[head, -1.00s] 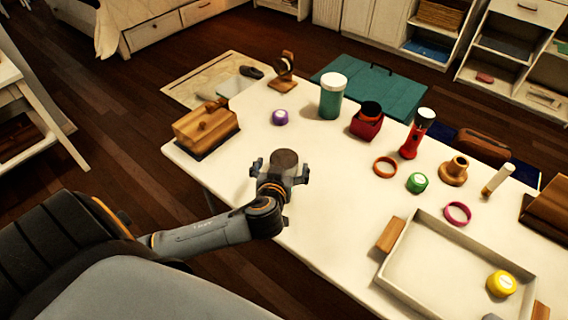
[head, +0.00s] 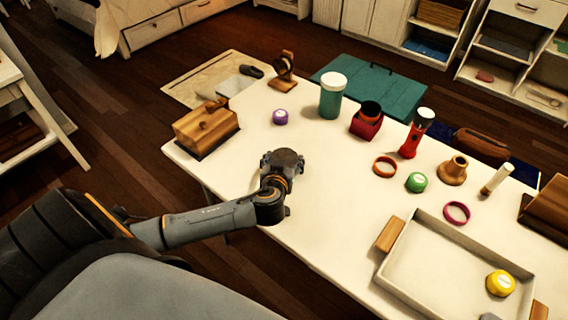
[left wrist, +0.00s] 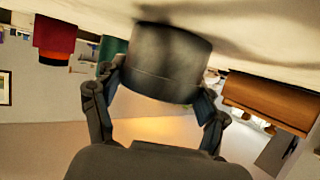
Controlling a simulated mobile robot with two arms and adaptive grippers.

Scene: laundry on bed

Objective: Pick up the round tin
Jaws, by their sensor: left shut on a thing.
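The round tin (head: 287,157) is a short, dark grey-brown cylinder near the table's front left edge. In the left wrist view the tin (left wrist: 166,62) fills the space between the fingers, its side facing me, close to the white tabletop. My left gripper (head: 282,164) is shut on the tin, with a finger on each side; the fingers also show in the left wrist view (left wrist: 160,88). I cannot tell whether the tin still touches the table. My right gripper is not in view.
A wooden box (head: 206,128) stands left of the tin, and a purple lid (head: 280,117) lies behind it. A teal jar (head: 332,96), a red box (head: 367,124) and a red flashlight (head: 411,140) stand farther back. A white tray (head: 398,275) lies at the right.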

